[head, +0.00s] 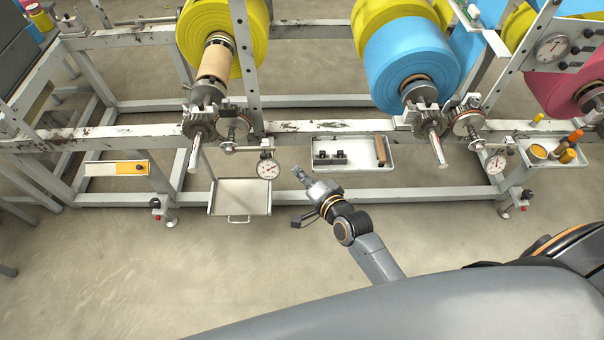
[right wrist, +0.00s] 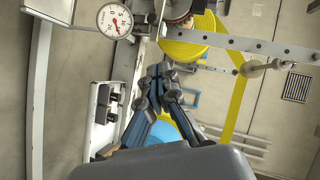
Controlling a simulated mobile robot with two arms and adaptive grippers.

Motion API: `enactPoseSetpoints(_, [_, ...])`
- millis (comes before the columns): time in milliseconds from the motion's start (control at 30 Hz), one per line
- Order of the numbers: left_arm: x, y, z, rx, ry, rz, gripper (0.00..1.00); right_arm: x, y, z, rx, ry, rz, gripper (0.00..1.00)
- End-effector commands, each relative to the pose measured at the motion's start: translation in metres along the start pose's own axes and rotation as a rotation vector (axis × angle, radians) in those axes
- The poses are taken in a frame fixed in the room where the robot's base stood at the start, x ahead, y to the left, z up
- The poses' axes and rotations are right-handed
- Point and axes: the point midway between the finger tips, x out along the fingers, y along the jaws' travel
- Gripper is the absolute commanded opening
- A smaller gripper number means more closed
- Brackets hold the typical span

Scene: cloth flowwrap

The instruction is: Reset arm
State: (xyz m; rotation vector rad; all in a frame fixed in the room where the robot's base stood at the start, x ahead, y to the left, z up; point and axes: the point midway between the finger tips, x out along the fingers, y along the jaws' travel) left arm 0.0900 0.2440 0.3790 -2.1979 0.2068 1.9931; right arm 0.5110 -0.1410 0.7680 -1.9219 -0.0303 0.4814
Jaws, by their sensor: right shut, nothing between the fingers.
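My right gripper (head: 300,174) is shut and empty in the head view, held in front of the machine frame (head: 290,128), between a hanging metal tray and a white tray. In the right wrist view its fingers (right wrist: 160,72) meet at the tips with nothing between them. A round dial gauge (right wrist: 115,20) shows at the upper left of that view. The same gauge shows left of the gripper in the head view (head: 267,168). My left gripper is not in view.
The metal tray (head: 240,210) with a handle hangs left of the gripper. The white tray (head: 353,166) behind it on the right holds dark blocks. Yellow (head: 248,30) and blue (head: 405,65) rolls sit on shafts above. The floor in front is clear on the left.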

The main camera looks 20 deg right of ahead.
Motion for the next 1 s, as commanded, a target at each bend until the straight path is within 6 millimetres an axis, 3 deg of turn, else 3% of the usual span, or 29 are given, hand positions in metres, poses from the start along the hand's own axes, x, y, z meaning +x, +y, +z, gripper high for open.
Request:
enactPoseSetpoints(733, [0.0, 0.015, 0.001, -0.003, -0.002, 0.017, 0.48, -0.006, 0.006, 0.003, -0.011, -0.004, 0.011, 0.0])
enactPoseSetpoints(867, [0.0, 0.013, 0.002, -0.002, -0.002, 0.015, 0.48, -0.006, 0.049, 0.018, -0.087, -0.036, 0.094, 0.0])
enactPoseSetpoints(1000, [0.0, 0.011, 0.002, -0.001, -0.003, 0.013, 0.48, -0.018, 0.139, 0.052, -0.262, -0.126, 0.258, 0.0])
